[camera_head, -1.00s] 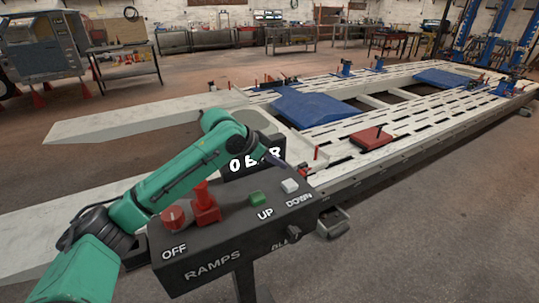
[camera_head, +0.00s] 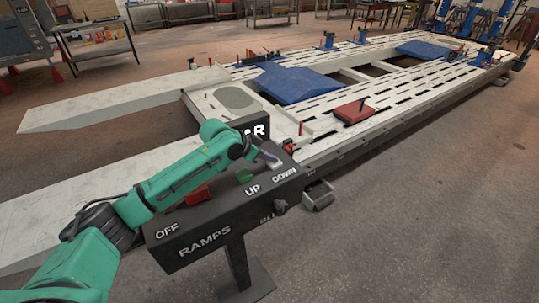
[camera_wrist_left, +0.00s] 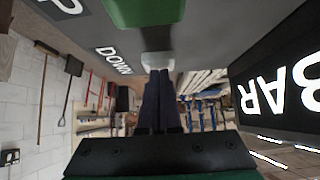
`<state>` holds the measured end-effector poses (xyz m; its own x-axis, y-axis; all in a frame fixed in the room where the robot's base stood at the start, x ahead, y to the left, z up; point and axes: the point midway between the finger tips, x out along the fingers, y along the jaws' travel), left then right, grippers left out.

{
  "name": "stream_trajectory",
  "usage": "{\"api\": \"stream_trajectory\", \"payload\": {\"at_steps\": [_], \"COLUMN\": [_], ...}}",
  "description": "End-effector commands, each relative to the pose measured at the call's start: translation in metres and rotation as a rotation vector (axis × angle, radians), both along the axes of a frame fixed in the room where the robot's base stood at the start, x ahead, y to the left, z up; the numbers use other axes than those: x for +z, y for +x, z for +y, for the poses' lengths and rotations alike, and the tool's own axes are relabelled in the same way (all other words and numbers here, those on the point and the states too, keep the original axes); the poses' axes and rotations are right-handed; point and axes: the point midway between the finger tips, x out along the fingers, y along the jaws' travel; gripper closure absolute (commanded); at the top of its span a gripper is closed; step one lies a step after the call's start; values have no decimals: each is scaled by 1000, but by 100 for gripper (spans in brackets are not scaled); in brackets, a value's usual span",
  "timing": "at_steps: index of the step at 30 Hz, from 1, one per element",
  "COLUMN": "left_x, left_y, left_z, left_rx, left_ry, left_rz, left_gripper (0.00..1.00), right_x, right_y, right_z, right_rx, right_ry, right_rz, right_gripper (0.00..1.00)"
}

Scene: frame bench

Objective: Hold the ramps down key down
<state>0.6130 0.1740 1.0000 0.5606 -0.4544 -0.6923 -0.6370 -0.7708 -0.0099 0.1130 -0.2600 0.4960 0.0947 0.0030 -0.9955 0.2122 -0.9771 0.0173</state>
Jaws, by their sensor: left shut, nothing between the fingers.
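The control box (camera_head: 225,215) marked RAMPS stands on a post, with OFF, UP and DOWN labels. The white DOWN key shows in the left wrist view (camera_wrist_left: 158,60), just beyond my fingertips; in the head view it is largely covered by my gripper. My left gripper (camera_head: 268,158) is shut and empty, and its fingers (camera_wrist_left: 160,76) point at the key. The tips appear to meet the key, but I cannot tell how far it is pressed. The green UP key (camera_head: 244,176) is beside it. My right gripper is not in view.
A red switch (camera_head: 196,194) is on the box, partly behind my left arm. Two pale ramps (camera_head: 115,101) lead to the white slotted frame bench (camera_head: 370,110), with blue plates (camera_head: 295,83) on it. Open concrete floor lies at the right.

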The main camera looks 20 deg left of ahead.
Motion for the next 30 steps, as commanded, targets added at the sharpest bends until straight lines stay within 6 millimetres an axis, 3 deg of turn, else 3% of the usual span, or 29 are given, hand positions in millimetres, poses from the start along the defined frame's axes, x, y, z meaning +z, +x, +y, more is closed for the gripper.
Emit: {"api": "stream_trajectory", "payload": {"at_steps": [1, 10, 14, 18, 21, 30], "left_x": [-11, -12, 10, 50, 51, 100], "left_y": [-4, -6, -5, -1, -14, -48], "left_z": [0, 0, -3, -7, 6, 34], "left_rx": [-2, -3, -2, 3, 4, 5], "left_ry": [7, 10, 8, 4, 8, 5], "left_rz": [24, 36, 31, 12, 5, 1], "left_gripper": [100, 100, 100, 100, 100, 100], "right_x": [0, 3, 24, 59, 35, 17], "right_y": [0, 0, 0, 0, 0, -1], "right_z": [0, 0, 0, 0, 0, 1], "right_rx": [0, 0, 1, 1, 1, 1], "right_ry": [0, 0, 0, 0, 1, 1], "right_rz": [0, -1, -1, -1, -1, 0], "right_gripper": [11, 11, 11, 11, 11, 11]}}
